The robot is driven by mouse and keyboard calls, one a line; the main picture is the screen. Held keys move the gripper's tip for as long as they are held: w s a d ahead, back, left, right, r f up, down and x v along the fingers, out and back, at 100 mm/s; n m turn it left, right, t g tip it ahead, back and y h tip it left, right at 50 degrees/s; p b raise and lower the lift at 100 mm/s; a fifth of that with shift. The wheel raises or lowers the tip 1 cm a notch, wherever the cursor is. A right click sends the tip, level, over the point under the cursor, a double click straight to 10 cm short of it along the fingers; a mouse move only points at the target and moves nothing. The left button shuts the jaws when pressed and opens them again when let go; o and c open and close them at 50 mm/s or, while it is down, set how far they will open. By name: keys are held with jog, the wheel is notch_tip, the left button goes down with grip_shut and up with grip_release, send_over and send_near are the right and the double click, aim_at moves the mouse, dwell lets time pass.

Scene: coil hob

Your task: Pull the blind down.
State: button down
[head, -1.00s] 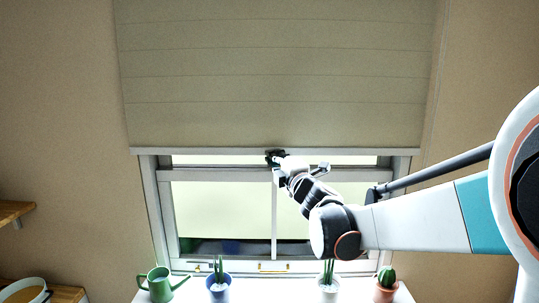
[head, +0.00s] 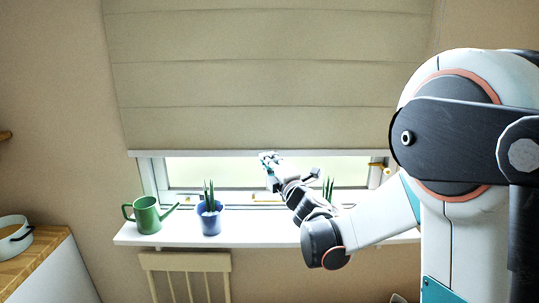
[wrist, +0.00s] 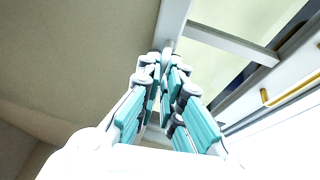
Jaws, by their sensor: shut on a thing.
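The beige blind (head: 255,85) hangs over the window in the head view and covers most of it. Its pale bottom bar (head: 200,153) is a short way above the sill, with a bright strip of glass below. My gripper (head: 270,158) is at the middle of that bar. In the wrist view my gripper's teal-padded fingers (wrist: 165,62) are closed on the bar (wrist: 174,20), and the blind's fabric (wrist: 80,60) fills the left side. The fingers hide the part of the bar between them.
On the white sill (head: 260,228) stand a green watering can (head: 147,216), a blue pot with a plant (head: 211,218) and another plant (head: 328,188) partly behind my arm. A wooden counter with a white pot (head: 14,238) is at left. A chair (head: 185,263) stands below the sill.

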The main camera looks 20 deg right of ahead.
notch_tip(320, 180, down, 3)
jog(key=shift+s+f+b, duration=0.1)
jog(key=shift+f+b, duration=0.05)
jog(key=shift+b, duration=0.6)
jog(key=c, duration=1.8)
grip_release()
jog(key=shift+f, duration=0.1)
jog(key=s, duration=0.4)
jog(key=s+d+f, duration=0.1)
jog(key=s, duration=0.7)
jog(key=shift+d+f, duration=0.15)
jog(key=shift+d, duration=0.15)
jog(key=shift+w, duration=0.1)
